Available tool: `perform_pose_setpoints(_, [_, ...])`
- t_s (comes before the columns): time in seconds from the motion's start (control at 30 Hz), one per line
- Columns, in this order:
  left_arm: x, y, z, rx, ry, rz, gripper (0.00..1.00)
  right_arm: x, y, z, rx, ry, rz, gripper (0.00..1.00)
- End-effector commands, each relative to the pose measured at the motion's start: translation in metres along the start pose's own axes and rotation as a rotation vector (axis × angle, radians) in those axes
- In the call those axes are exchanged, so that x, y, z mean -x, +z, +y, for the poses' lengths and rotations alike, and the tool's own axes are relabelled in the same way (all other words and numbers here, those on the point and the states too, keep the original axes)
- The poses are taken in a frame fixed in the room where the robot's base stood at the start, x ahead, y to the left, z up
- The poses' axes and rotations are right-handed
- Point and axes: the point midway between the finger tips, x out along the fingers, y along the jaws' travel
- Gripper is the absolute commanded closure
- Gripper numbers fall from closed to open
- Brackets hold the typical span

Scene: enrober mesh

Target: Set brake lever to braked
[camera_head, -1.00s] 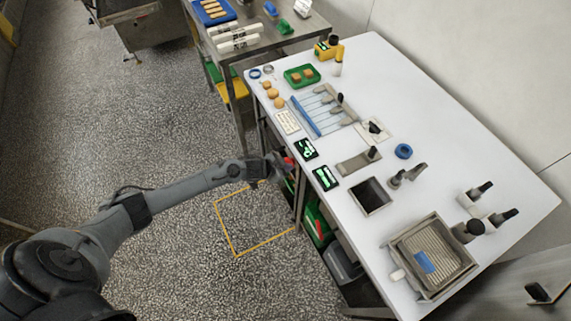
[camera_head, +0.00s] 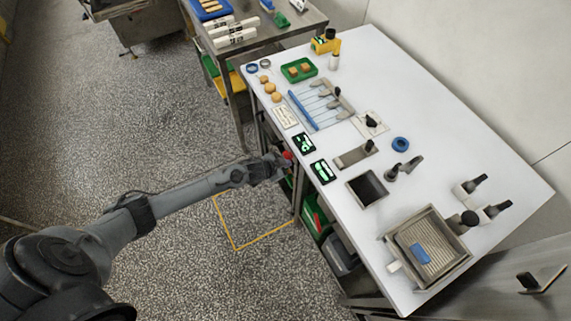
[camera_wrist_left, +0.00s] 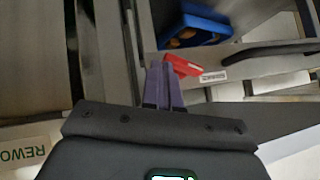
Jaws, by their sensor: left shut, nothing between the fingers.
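A small red piece (camera_head: 287,155), which looks like the brake lever's handle, shows at the table's near left edge, below the top. In the left wrist view the red piece (camera_wrist_left: 183,65) lies tilted right beside the fingertips, above a small white label. My left gripper (camera_head: 280,160) reaches in from the left at this edge. Its purple-grey fingers (camera_wrist_left: 163,75) are together with nothing between them. They overlap the red piece's left end in the picture; I cannot tell whether they touch it. The lever's pivot is hidden. My right gripper is not in view.
The white table (camera_head: 450,130) carries several controls, a green tray (camera_head: 299,69) and a mesh tray (camera_head: 428,249). Below it are shelves with a green bin (camera_head: 316,215). A blue bin (camera_wrist_left: 193,25) shows beyond the fingers. The floor outlined in yellow (camera_head: 236,249) is clear.

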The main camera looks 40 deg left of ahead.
Motion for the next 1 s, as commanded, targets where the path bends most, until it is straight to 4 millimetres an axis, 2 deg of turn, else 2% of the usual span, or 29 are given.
perform_pose_setpoints(0.4, [-0.002,0.003,-0.015,0.001,-0.003,-0.001,1.00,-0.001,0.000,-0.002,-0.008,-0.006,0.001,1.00])
perform_pose_setpoints(0.73, [-0.002,0.005,-0.019,0.002,-0.009,-0.006,1.00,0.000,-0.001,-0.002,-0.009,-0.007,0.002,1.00])
perform_pose_setpoints(1.0, [0.010,-0.009,-0.016,0.002,-0.004,-0.003,1.00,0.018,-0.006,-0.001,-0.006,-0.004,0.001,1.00])
